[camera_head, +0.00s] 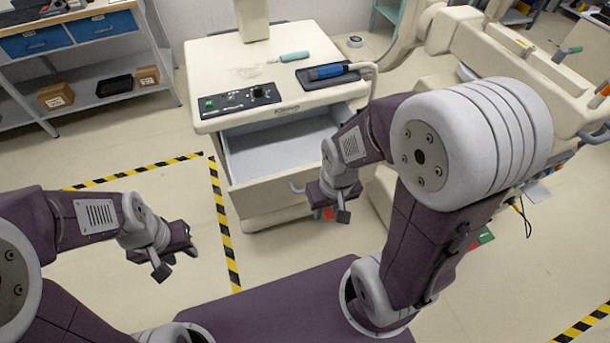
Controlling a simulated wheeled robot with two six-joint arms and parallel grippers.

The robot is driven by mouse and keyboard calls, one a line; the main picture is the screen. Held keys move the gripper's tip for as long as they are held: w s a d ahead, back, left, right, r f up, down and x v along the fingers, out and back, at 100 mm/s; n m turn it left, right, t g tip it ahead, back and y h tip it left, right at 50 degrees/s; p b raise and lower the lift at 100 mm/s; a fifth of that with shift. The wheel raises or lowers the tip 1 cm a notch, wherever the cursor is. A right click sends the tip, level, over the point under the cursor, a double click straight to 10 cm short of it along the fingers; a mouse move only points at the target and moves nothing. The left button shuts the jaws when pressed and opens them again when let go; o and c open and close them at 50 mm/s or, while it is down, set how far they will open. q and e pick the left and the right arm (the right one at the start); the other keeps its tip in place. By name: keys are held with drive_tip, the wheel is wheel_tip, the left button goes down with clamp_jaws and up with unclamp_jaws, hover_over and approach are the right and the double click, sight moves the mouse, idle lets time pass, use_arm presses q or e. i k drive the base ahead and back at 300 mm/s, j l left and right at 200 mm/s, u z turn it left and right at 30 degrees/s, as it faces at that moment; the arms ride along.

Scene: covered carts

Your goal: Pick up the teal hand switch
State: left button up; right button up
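The teal hand switch (293,56) is a small teal cylinder with a pale end. It lies on the back right part of the cream cart's top (225,70). My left gripper (176,262) is in front of the cart to the left, over the floor, with its fingers apart and nothing between them. My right gripper (331,211) is low in front of the cart's right side, below the top. I cannot make out the gap between its fingers. Neither gripper touches the switch.
A black tray with a blue-handled tool (327,71) lies right of the switch. A black control panel (240,99) is at the cart's front left. The cart's drawer (262,180) is pulled out. A shelf unit (90,100) stands at left. A cream machine (520,80) fills the right.

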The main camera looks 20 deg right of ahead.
sight(294, 56)
drive_tip(key=i+j+z, duration=0.75)
drive_tip(key=j+z, duration=0.2)
drive_tip(key=i+j+z, duration=0.15)
drive_tip(key=j+z, duration=0.2)
drive_tip(key=j, duration=0.2)
drive_tip(key=i+j+z, duration=0.1)
drive_tip(key=j+z, duration=0.2)
drive_tip(key=j, duration=0.2)
drive_tip(key=j+z, duration=0.3)
drive_tip(key=j, duration=0.2)
drive_tip(key=j+z, duration=0.35)
drive_tip(key=j, duration=0.2)
